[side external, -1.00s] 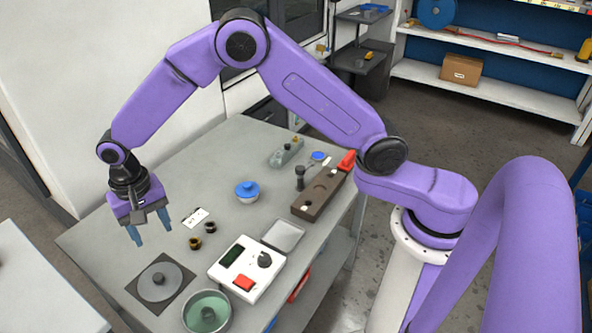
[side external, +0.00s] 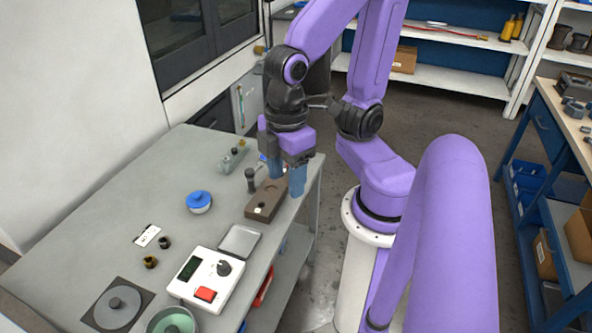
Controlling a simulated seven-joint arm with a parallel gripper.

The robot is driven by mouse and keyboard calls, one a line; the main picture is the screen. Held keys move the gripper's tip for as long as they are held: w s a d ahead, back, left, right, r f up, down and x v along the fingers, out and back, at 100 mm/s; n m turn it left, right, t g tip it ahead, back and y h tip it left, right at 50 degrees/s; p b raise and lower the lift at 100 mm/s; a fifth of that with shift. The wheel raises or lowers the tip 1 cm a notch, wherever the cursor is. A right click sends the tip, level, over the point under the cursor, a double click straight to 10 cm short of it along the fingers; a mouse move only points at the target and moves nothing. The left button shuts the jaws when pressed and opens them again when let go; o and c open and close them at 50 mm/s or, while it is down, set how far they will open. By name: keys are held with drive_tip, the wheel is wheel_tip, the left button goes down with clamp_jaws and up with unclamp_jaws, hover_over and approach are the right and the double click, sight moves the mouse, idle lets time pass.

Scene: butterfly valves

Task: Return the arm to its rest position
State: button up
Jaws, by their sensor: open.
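My gripper (side external: 283,182) is in the side external view, above the far right part of the grey table (side external: 95,205). Its two blue fingers point down and are apart, with nothing seen between them. The red item at that block's end is hidden behind the gripper.
A dark upright peg (side external: 251,181), a blue-lidded round part (side external: 199,201), a white box with a red button (side external: 207,277), a flat grey tray (side external: 240,241), a grey disc on a dark square (side external: 117,308) and a green bowl (side external: 170,323) stand on the table. Shelves (side external: 455,78) are behind.

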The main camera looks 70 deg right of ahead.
drive_tip(key=shift+s+d+f+n, duration=0.1)
drive_tip(key=shift+s+d+n, duration=0.3)
drive_tip(key=shift+s+d, duration=0.4)
